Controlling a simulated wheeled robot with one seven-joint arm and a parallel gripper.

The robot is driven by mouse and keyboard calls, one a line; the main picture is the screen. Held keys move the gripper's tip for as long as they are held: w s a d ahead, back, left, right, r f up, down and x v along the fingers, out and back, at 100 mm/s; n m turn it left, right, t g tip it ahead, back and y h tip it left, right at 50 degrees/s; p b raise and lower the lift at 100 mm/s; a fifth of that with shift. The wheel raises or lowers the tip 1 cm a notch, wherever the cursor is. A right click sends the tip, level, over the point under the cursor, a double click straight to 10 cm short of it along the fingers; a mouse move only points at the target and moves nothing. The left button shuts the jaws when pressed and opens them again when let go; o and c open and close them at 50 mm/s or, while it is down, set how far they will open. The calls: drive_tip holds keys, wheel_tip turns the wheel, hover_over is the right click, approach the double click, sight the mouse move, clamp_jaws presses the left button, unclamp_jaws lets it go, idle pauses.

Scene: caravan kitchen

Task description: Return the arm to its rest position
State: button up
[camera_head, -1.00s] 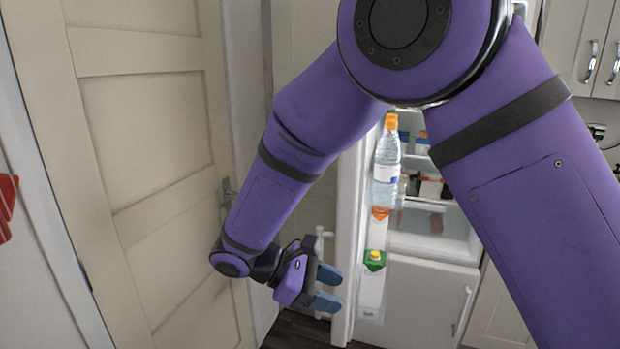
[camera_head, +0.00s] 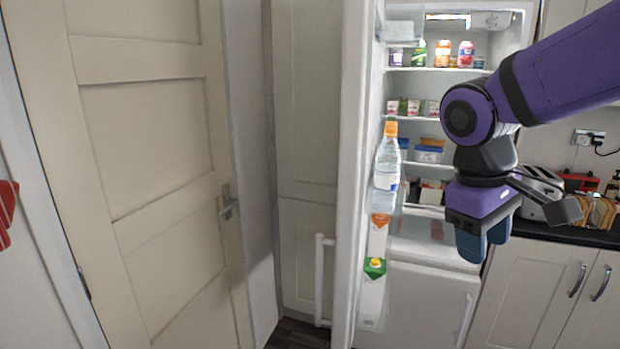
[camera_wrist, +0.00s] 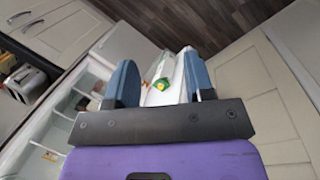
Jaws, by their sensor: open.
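My gripper (camera_head: 483,246) hangs at the right in the head view, its blue fingers pointing down, in front of the open fridge's right side. My purple arm reaches in from the right edge. In the wrist view my gripper (camera_wrist: 158,84) has its two blue fingers apart with nothing held between them. A carton with a green top (camera_wrist: 163,82) shows beyond the fingers, in the fridge door.
The fridge door (camera_head: 352,180) stands open, with a water bottle (camera_head: 387,165) and cartons (camera_head: 373,285) in its racks. Food fills the shelves. A toaster (camera_head: 541,190) stands on the counter (camera_head: 575,234) at the right. A closed cream door (camera_head: 150,150) is at the left.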

drive_tip(key=s+d+r+m+t+y, duration=0.2)
drive_tip(key=s+d+m+t, duration=0.3)
drive_tip(key=s, duration=0.3)
drive_tip(key=shift+s+d+r+m+t+y, duration=0.35)
drive_tip(key=shift+d+r, duration=0.25)
drive_tip(key=shift+r, duration=0.2)
